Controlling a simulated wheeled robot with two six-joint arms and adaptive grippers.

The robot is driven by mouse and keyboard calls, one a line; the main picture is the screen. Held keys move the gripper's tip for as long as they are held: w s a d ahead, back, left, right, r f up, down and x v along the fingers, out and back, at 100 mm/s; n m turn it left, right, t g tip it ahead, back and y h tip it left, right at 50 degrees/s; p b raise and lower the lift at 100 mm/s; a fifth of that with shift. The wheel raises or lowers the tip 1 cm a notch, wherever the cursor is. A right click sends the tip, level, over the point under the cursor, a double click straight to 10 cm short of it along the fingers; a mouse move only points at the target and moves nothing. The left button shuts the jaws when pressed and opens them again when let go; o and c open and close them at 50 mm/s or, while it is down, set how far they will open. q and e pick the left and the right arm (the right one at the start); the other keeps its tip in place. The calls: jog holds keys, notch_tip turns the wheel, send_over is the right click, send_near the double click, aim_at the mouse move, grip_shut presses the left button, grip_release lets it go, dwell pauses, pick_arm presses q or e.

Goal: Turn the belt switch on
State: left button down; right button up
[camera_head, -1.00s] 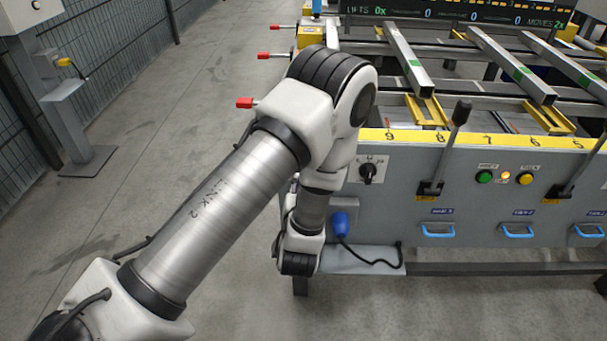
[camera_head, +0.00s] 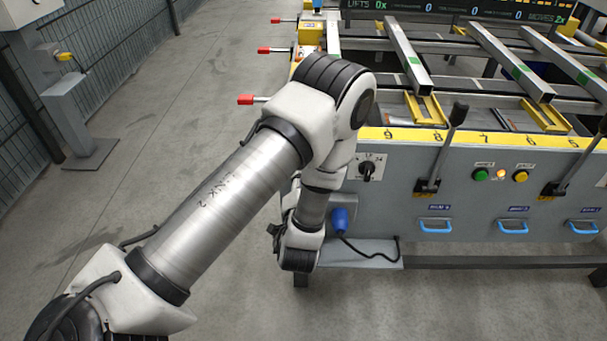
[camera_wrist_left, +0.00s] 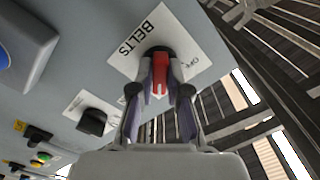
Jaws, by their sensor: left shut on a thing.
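In the left wrist view the belt switch has a red handle (camera_wrist_left: 160,72) on a dark round base, set on a white plate (camera_wrist_left: 135,40) marked BELTS. A smaller word that looks like OFF shows at the plate's right. My left gripper (camera_wrist_left: 160,80) is shut on the red handle, one finger on each side. The fingers hide part of the handle, so its exact setting is hard to read. In the head view the switch is hidden behind my left arm, and only a dark bit of the left gripper (camera_head: 276,232) shows beside the wrist. My right gripper is not in view.
A black rotary knob (camera_wrist_left: 92,121) sits on a plate near the belt switch. A blue plug (camera_head: 340,219) with a black cable is on the panel's lower left.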

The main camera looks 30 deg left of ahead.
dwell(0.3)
pick_arm(q)
jog(key=c, duration=1.1)
grip_release()
jog(key=shift+c, duration=0.2)
jog(key=v, duration=0.7)
jog(key=shift+s+d, duration=0.15)
jog(key=shift+s, duration=0.05)
